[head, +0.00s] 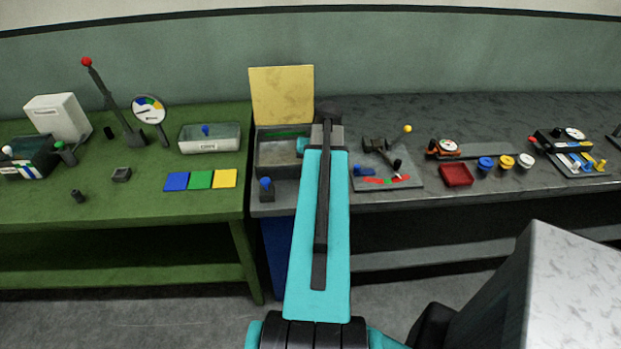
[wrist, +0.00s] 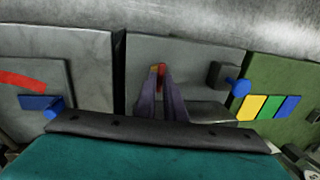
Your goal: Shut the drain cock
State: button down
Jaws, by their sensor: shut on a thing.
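A small grey fitting with a blue knob (head: 266,184) stands at the front left of an open grey tank (head: 277,158); I take it for the drain cock. It also shows in the wrist view (wrist: 236,82), to the right of my fingers and apart from them. My gripper (wrist: 159,80) is shut on a small yellow and red piece (wrist: 158,70), of which only a little shows between the fingertips. In the head view my arm hides the fingers and what they hold. I cannot tell the knob's setting.
A yellow panel (head: 282,95) stands upright behind the tank. A grey plate with a red arc (head: 415,183) lies right of it. The green bench (head: 120,215) at left holds colored squares (head: 201,180) and a white bin (head: 209,138). A red tray (head: 456,175) sits further right.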

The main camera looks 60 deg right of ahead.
dwell(0.3)
jog(key=c, duration=1.8)
grip_release()
jog(key=shift+c, duration=0.2)
jog(key=shift+r, duration=0.15)
notch_tip(320, 180, up, 13)
jog(key=s+d+p, duration=0.1)
jog(key=s+p, duration=0.1)
jog(key=p, duration=0.7)
jog(key=shift+s+d+r, duration=0.15)
jog(key=shift+d, duration=0.1)
